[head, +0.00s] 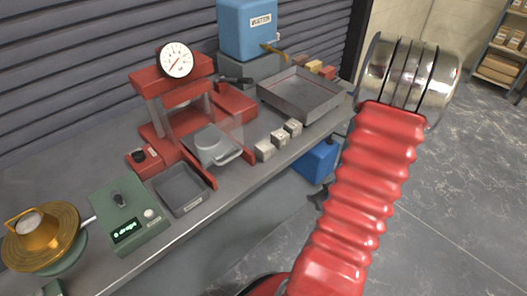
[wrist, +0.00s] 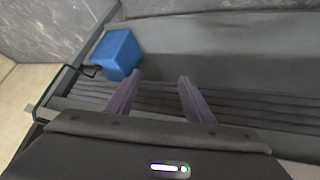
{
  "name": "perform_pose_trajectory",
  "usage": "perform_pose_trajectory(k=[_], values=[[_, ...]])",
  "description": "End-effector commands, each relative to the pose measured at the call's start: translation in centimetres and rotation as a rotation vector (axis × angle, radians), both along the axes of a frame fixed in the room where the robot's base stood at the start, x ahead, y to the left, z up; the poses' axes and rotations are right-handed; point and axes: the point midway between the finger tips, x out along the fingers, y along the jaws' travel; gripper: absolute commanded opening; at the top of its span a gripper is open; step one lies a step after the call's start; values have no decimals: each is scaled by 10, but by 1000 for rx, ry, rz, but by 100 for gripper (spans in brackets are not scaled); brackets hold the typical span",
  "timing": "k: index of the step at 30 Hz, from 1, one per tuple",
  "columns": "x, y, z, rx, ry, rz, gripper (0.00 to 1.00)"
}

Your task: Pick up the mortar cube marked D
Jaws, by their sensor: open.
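Three small grey mortar cubes stand in a row near the bench's front edge in the head view: a near one (head: 264,151), a middle one (head: 279,139) and a far one (head: 293,127). Their faces bear marks too small to read, so I cannot tell which is D. My gripper (wrist: 159,77) shows in the wrist view, its two fingers apart with nothing between them. No cube shows in the wrist view. The gripper cannot be made out in the head view, where my red arm rises at the right.
A red press with a dial (head: 177,60) stands behind the cubes. A grey metal tray (head: 302,108) lies beyond them. A blue box (head: 316,160) sits below the bench, also in the wrist view (wrist: 117,53). A green scale (head: 128,215) and small dark tray (head: 180,187) are at left.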

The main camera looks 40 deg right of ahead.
Motion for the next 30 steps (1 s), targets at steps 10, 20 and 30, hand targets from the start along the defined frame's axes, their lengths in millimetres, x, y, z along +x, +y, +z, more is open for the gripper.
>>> perform_pose_trajectory(k=[10, 20, 30], values=[[39, 28, 18, -4, -384, 173, 48], [67, 66, 93, -14, -793, 328, 48], [70, 77, 129, -25, -938, 371, 48]])
